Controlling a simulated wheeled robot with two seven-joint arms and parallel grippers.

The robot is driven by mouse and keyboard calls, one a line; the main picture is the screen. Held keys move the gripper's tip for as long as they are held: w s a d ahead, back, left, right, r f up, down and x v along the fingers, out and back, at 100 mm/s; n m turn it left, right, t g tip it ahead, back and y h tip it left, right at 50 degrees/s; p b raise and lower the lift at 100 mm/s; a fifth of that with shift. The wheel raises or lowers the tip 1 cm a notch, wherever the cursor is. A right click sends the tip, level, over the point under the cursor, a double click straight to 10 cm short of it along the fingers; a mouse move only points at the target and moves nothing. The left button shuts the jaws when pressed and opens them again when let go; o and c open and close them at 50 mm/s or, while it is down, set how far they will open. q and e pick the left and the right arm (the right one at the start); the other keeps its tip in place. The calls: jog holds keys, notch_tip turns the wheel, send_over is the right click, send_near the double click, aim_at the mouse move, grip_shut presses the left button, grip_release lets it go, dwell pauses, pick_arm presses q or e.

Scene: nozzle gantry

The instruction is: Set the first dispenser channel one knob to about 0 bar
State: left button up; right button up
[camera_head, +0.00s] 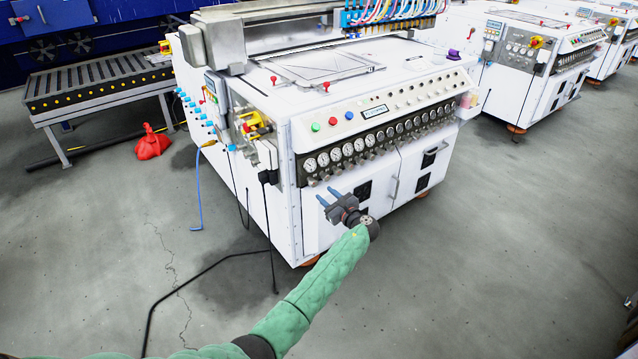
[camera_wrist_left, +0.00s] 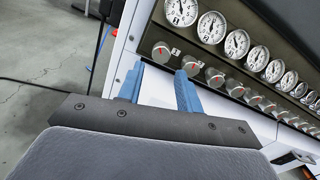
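A row of round white gauges with silver knobs below runs along the front of the white dispenser machine (camera_head: 330,225). The knob at the left end of the row (camera_wrist_left: 161,52) carries a red mark. Its gauge (camera_wrist_left: 182,11) sits above it, partly cut by the picture's top edge; the reading is too small to tell. In the head view the leftmost gauge (camera_head: 310,164) shows small. My left gripper (camera_head: 328,195) is in front of and below the row's left end. In the wrist view its blue fingers (camera_wrist_left: 160,76) are apart and empty, just below the end knob.
More knobs (camera_wrist_left: 215,77) sit close to the right of the end knob. Cables hang at the machine's left side, and a black cable (camera_head: 205,270) runs over the floor. A roller conveyor (camera_head: 95,85) and a red object (camera_head: 152,145) stand left. Floor at front right is clear.

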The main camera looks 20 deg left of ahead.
aim_at(315, 185)
pick_arm(q)
jog(key=shift+m, duration=0.8)
jog(key=shift+x, duration=3.95)
jog(key=shift+f, duration=0.1)
jog(key=c, duration=0.7)
